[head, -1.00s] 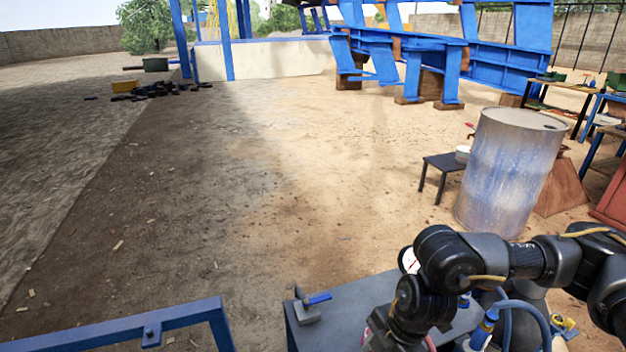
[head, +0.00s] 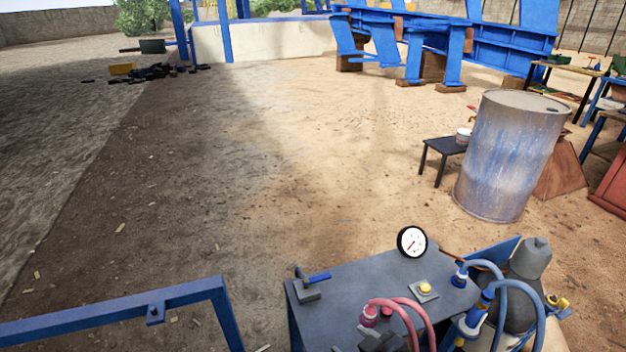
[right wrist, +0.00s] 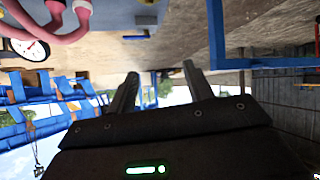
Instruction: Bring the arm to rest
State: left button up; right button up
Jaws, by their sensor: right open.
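My right gripper (right wrist: 160,70) shows in the right wrist view. Its two dark fingers stand apart with nothing between them. The wrist picture is turned over, with the sky low and the ground high. In the head view the right arm no longer crosses the bench; a dark shape at the bottom edge may be a part of the gripper, but I cannot tell. My left arm and gripper are not in view.
A grey bench (head: 345,285) carries a round gauge (head: 411,242), a blue-handled lever (head: 308,288), a yellow button (head: 425,289) and pink hoses (head: 400,306). A blue rail (head: 190,292) stands at left. A rusty drum (head: 508,155) stands behind at right. Open ground lies beyond.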

jog(key=s+d+f+m+g+h, duration=0.55)
jog(key=s+d+f, duration=0.65)
jog(key=s+d, duration=0.4)
notch_tip(320, 180, down, 27)
jog(key=s+g, duration=0.2)
jog(key=s+d+f, duration=0.2)
jog(key=s+f, duration=0.5)
jog(key=s+d+f, duration=0.2)
jog(key=s+f, duration=0.5)
jog(key=s, duration=0.1)
jog(key=shift+s+d+g, duration=0.25)
jog(key=shift+d+g, duration=0.1)
jog(key=shift+g, duration=0.1)
jog(key=shift+n, duration=0.25)
